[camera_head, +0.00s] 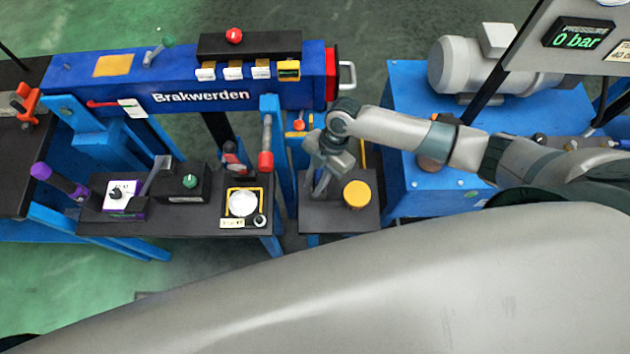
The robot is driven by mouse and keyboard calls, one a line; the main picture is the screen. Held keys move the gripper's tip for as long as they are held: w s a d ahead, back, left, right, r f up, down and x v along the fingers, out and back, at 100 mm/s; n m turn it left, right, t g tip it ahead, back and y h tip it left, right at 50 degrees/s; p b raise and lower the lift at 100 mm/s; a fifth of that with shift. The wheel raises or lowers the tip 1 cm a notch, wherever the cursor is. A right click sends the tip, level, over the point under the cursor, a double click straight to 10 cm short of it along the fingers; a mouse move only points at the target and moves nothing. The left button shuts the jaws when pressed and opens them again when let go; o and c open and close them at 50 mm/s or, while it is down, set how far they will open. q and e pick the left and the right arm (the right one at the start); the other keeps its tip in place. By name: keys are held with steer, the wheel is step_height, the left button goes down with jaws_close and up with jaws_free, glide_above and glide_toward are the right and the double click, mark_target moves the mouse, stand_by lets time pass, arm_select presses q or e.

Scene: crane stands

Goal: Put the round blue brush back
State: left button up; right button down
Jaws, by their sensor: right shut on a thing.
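My right gripper (322,178) points down over the small black stand (350,218), left of a round yellow-topped pot (357,194). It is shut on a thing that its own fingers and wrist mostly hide. I cannot make out whether this is the round blue brush, and I see no round blue brush clearly elsewhere. I cannot tell whether the held thing touches the stand. My left gripper is not in view.
A blue machine marked Brakwerden (200,97) stands behind. Left of the stand, a black table (215,222) carries a gauge (242,203), a red-ended lever (266,160) and switch boxes. A blue pump bench (410,185) is close on the right.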

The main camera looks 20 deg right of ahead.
steer(key=shift+f, duration=0.1)
steer(key=c, duration=1.6)
jaws_free()
steer(key=shift+c, duration=0.2)
steer(key=shift+r, duration=0.2)
steer(key=b+v, duration=0.2)
steer(key=v, duration=1)
steer(key=shift+f, duration=0.1)
